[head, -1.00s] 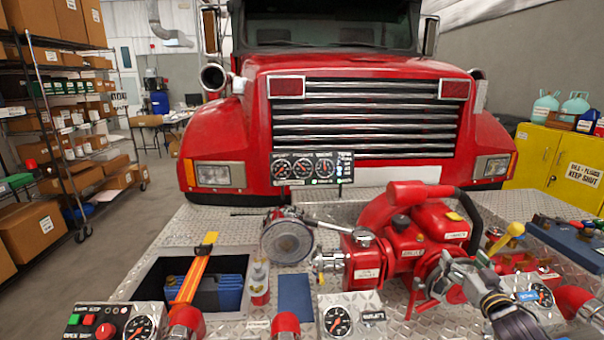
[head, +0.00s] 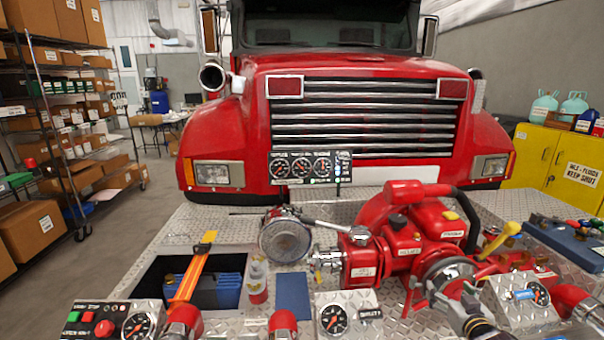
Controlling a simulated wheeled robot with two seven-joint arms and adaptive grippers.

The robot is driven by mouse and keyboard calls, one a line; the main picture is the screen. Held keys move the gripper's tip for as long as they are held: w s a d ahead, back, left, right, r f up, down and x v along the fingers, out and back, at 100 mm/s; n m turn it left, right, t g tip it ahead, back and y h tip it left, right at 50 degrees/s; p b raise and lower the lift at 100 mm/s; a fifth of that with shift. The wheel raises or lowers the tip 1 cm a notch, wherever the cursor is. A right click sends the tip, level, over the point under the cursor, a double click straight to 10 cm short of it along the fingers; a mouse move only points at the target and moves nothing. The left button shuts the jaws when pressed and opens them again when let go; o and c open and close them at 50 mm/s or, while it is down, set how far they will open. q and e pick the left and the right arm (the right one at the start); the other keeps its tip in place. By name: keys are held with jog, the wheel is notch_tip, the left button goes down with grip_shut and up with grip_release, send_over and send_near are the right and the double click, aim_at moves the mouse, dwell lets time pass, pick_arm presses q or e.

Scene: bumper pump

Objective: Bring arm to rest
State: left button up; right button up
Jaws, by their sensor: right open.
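My right gripper (head: 452,300) is open at the lower right, in front of the red pump (head: 407,246). It appears empty; whether it touches the pump cannot be told. Part of the pump's round metal front lies just behind it. My left gripper is not in view.
The pump sits on a diamond-plate bumper (head: 220,222) before a red truck (head: 365,120). A gauge panel (head: 333,318), a blue pad (head: 293,294) and a clear bottle (head: 258,280) are near the front. A yellow-handled lever (head: 502,238) stands right of the gripper.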

jog(key=s+a+f+n+g, duration=0.1)
jog(key=s+a+f+g, duration=0.5)
jog(key=s+a+f, duration=0.6)
jog(key=s+a+f+n+g+y, duration=0.1)
jog(key=s+a+g, duration=0.2)
jog(key=s, duration=0.4)
jog(key=s+a+f+n+g+y, duration=0.15)
jog(key=s+a, duration=0.25)
jog(key=s, duration=0.4)
notch_tip(320, 180, down, 32)
jog(key=s+g, duration=0.2)
jog(key=s+d+f, duration=0.2)
jog(key=s+f, duration=0.8)
jog(key=s, duration=0.1)
jog(key=s+d+f+g, duration=0.1)
jog(key=s+d+f, duration=0.2)
jog(key=s+f, duration=0.7)
jog(key=shift+s+f+h, duration=0.15)
jog(key=shift+s+h, duration=0.2)
jog(key=shift+s, duration=0.3)
